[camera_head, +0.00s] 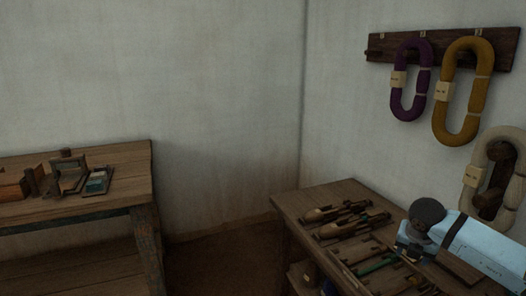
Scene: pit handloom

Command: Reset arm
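A pale blue link of an arm with a dark round joint comes in from the right edge, over the right-hand table (283,204); it appears to be my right arm. No gripper fingers can be made out on it. My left arm and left gripper are not in view. No held object shows.
Wooden shuttles (334,212) and slim tools lie on the right-hand table. A left table (110,205) holds small items. Floor between tables is clear.

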